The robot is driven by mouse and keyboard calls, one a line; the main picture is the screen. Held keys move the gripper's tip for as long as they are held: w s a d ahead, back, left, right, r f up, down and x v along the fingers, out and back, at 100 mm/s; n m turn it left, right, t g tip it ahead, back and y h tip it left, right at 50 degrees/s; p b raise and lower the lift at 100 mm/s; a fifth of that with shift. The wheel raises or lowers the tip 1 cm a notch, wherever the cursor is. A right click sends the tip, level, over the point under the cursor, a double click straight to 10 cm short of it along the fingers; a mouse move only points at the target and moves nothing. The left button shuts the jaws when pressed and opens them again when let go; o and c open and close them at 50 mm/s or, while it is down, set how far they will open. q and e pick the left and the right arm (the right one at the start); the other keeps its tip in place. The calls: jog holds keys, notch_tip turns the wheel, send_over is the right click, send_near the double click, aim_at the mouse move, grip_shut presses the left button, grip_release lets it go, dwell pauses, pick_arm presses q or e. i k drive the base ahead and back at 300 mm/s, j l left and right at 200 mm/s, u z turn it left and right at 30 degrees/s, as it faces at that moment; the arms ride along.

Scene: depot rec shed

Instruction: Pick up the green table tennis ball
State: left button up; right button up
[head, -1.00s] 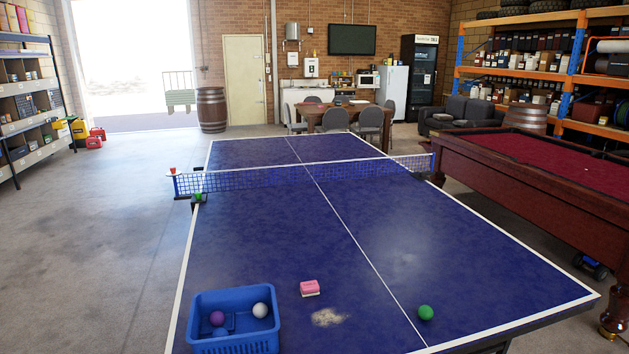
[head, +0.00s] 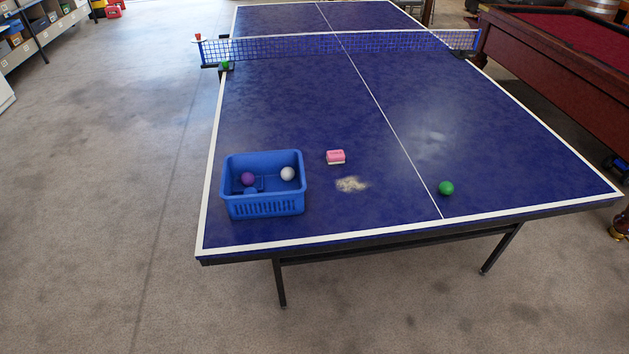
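A green table tennis ball (head: 446,188) rests on the blue table tennis table (head: 330,223), right of the white centre line and close to the near edge. A blue basket (head: 265,208) stands on the table's near left part. It holds a purple ball (head: 248,179) and a white ball (head: 288,174). Another small green item (head: 226,63) sits by the left net post; it is too small to make out well. Neither of my grippers is in view.
The net (head: 340,44) crosses the table further back. A pool table (head: 555,75) stands at the right. The floor in front and at left is clear.

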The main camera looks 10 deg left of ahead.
aim_at(446, 187)
jog(key=i+j+z, duration=0.35)
jog(key=j+z, duration=0.15)
jog(key=i+j+z, duration=0.25)
jog(key=j, duration=0.15)
jog(key=k, duration=0.1)
